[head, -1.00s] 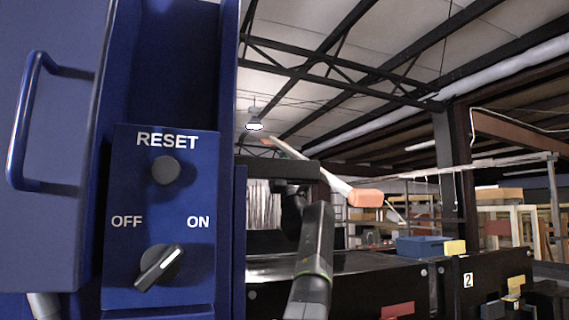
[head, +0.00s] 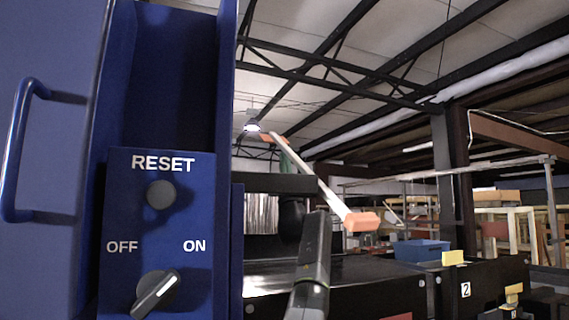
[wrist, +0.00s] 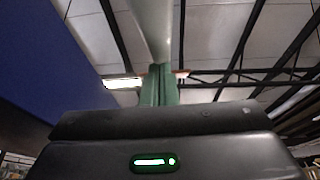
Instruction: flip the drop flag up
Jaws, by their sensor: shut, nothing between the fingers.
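The drop flag (head: 318,187), a thin white bar with orange ends, slants across the head view from upper left to an orange lower end at the right. In the wrist view its pale bar (wrist: 153,28) runs overhead, with orange showing by my fingertips. My gripper (head: 283,148) has green fingers; in the head view they appear near the bar's upper end. In the wrist view my gripper (wrist: 160,68) has its fingers together, pointing up at the bar. I cannot tell whether they touch it. The flag's pivot is not clearly visible.
A blue cabinet with a control panel (head: 125,205), bearing a RESET button and OFF/ON knob, fills the left. A dark detector housing (head: 262,183) with a strip curtain stands behind my arm. A blue tray (head: 421,250) is at right. Open air surrounds the flag's right end.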

